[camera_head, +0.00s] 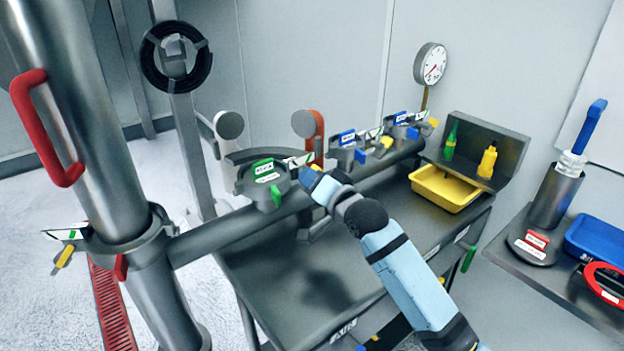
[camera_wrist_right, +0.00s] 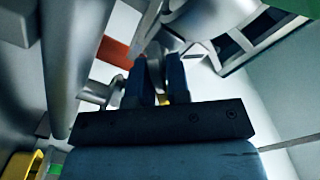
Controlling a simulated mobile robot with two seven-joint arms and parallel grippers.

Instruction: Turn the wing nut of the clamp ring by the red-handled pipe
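A thick grey pipe with a red handle (camera_head: 45,130) stands at the left in the head view. A clamp ring (camera_head: 118,243) goes around it, with a yellow wing nut (camera_head: 63,257) at its left side. My right gripper (camera_head: 312,182) is well to the right of that ring, beside a valve body with green labels (camera_head: 264,182). In the right wrist view its two blue fingers (camera_wrist_right: 155,80) are parted. Grey metal and a bit of yellow show in the gap; whether they touch the fingers is unclear. My left gripper is out of view.
A horizontal grey pipe (camera_head: 225,234) with several colour-labelled valves runs above a dark table (camera_head: 290,290). A red lever (camera_head: 317,132) stands behind my right gripper. A yellow tray (camera_head: 440,190) is at the table's right end. A second table holds a blue tray (camera_head: 598,240).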

